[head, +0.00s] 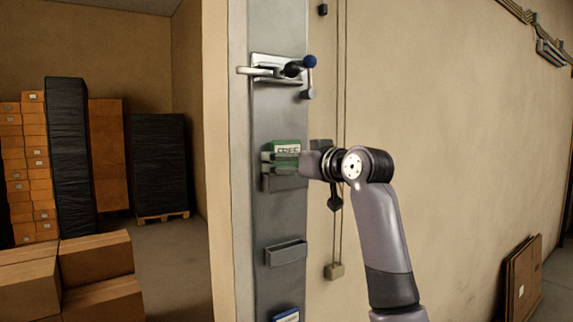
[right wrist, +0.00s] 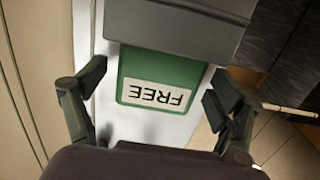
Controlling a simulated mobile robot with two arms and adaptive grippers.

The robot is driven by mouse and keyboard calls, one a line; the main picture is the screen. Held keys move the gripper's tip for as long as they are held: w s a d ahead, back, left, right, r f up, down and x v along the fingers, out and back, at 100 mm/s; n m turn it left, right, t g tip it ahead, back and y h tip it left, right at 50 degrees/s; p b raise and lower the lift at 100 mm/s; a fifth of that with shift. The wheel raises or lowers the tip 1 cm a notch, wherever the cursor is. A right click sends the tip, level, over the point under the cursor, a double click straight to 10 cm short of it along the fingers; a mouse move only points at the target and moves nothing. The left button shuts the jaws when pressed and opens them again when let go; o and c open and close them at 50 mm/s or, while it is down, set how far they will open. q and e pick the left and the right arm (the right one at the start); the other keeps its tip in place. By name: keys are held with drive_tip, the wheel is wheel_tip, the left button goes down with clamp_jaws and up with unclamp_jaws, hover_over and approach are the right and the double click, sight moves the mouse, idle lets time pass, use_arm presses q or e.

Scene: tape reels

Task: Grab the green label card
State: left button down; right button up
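The green label card (head: 287,147) stands in a grey holder (head: 280,184) on a grey metal strip along the wall edge. In the right wrist view the card (right wrist: 150,68) appears upside down, with a white patch reading FREE, and one end is hidden in the holder (right wrist: 175,28). My right gripper (head: 274,162) is at the card in the head view. In the right wrist view its fingers (right wrist: 157,84) are open, one on each side of the card, with gaps visible between them and the card's edges. My left gripper is not in view.
A latch with a blue knob (head: 309,61) is above the card. An empty-looking grey holder (head: 286,253) and a blue card (head: 287,315) are below. Cords with a small box (head: 334,271) hang to the right. Cardboard boxes (head: 95,259) stand at lower left.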

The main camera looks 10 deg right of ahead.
drive_tip(key=c, duration=1)
drive_tip(key=shift+o, duration=0.2)
drive_tip(key=shift+r, duration=0.1)
